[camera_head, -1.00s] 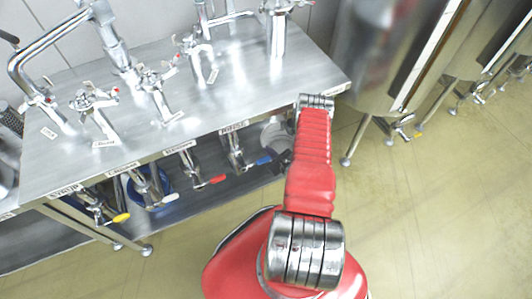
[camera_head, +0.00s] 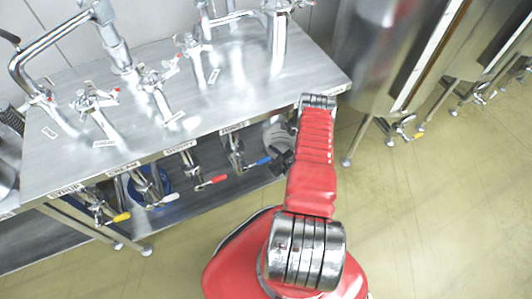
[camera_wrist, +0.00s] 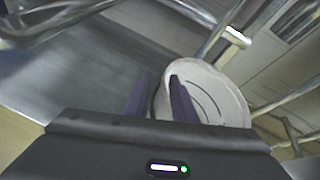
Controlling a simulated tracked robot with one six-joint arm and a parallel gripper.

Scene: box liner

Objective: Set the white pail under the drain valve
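The white pail (camera_head: 275,134) is on the lower shelf under the table's right end, partly hidden by my arm and the table edge. In the wrist view the white pail (camera_wrist: 222,92) appears as a round, pale shape right of centre. My gripper (camera_wrist: 161,77) has its two purple fingers apart, one left of the pail and one overlapping its near left side. Contact is unclear. In the head view my gripper (camera_head: 281,160) is just below the pail. Drain valves hang under the table front, with yellow (camera_head: 121,217), white (camera_head: 169,198), red (camera_head: 212,181) and blue (camera_head: 262,161) handles.
A blue pail (camera_head: 163,180) sits behind the white-handled valve. The steel table (camera_head: 225,95) carries several taps above the shelf. Steel tanks (camera_head: 385,60) on legs stand to the right. The floor (camera_head: 425,210) at front right is clear.

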